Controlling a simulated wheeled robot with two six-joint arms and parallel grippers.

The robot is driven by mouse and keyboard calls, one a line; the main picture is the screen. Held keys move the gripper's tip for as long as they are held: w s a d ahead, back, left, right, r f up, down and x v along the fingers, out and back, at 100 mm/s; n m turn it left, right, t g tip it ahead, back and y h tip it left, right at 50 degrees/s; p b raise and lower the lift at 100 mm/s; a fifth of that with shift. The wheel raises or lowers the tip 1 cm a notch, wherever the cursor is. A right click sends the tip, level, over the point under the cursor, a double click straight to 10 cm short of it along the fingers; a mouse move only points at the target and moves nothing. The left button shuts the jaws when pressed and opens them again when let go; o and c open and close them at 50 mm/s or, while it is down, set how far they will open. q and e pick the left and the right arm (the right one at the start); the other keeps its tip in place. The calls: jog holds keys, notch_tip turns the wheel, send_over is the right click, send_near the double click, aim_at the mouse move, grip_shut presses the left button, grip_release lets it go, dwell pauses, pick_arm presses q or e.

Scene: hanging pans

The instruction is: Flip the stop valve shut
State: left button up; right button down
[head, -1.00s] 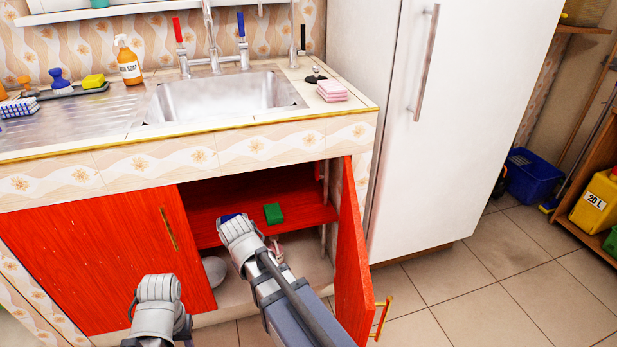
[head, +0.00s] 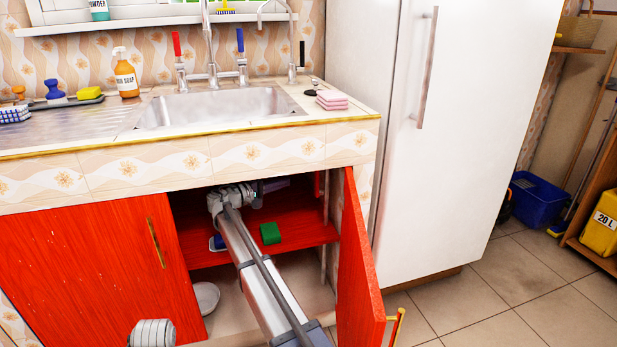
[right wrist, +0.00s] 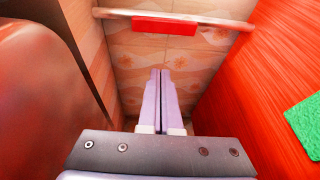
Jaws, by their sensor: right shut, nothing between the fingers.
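The open cupboard under the sink holds a pipe, seen as a pale bar across the top of the right wrist view (right wrist: 110,13). A red lever (right wrist: 165,26), which looks like the stop valve's handle, lies along this pipe. In the head view a small red part (head: 318,183) shows at the cupboard's upper right. My right gripper (right wrist: 158,73) is shut and empty, its fingertips pointing toward the back wall, apart from the lever in the picture. In the head view it is inside the cupboard, above the shelf, and its fingers (head: 276,184) are partly shaded.
The open red door (head: 359,265) stands right of my right arm, and the closed door (head: 85,275) is at left. A green sponge (head: 270,233) lies on the red shelf (head: 310,234). A bowl (head: 207,297) sits below. The counter edge is overhead.

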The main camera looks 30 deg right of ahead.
jog(key=shift+w+d+r+h, duration=0.1)
jog(key=shift+w+r+h, duration=0.3)
jog(key=shift+w+r, duration=0.3)
jog(key=d, duration=1)
jog(key=shift+s+a, duration=0.3)
jog(key=shift+s, duration=0.45)
jog(key=shift+s+a, duration=0.25)
jog(key=shift+s, duration=0.5)
jog(key=shift+s+m+b, duration=0.2)
jog(key=shift+m+b, duration=0.3)
jog(key=shift+m, duration=0.2)
